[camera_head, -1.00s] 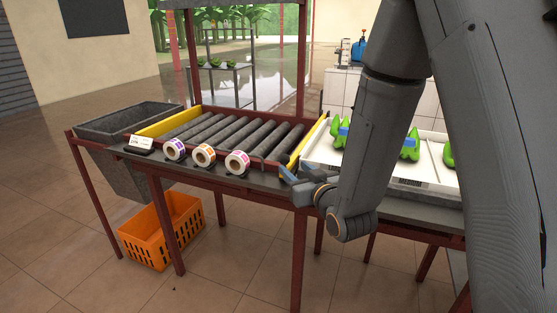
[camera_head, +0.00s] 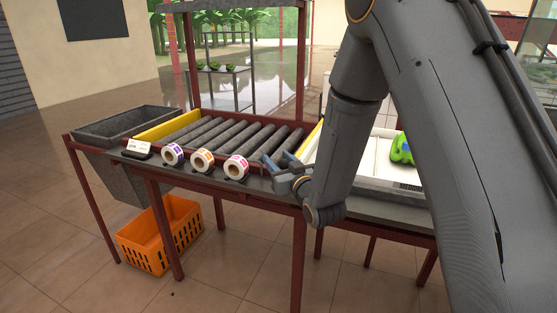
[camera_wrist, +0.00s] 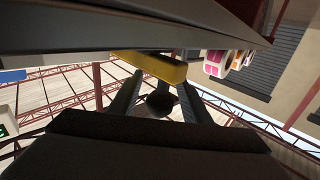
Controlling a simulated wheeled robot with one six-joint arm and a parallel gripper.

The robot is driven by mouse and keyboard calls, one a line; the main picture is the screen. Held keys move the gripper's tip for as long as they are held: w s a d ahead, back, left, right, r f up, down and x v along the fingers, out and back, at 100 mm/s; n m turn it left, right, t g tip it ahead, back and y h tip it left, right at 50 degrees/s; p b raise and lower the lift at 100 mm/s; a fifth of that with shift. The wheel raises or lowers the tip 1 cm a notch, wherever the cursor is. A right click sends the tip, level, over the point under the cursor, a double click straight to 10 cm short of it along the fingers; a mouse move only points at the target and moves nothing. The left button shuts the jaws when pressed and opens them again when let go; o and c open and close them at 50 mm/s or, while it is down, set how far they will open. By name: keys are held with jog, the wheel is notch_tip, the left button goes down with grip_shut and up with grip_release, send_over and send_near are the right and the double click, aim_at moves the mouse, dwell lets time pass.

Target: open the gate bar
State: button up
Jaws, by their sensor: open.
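A yellow bar (camera_head: 312,140) runs along the right end of the roller bed, between the rollers and the white tray; my arm covers part of the area beside it. A second yellow bar (camera_head: 168,124) closes the left end of the rollers.
Three label rolls (camera_head: 202,160) stand along the front edge, left of my gripper. The white tray (camera_head: 330,150) on the right holds a green bunch (camera_head: 401,149). A grey bin (camera_head: 115,122) is at the left end; an orange crate (camera_head: 160,235) stands on the floor.

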grip_shut()
jog(key=shift+r, duration=0.1)
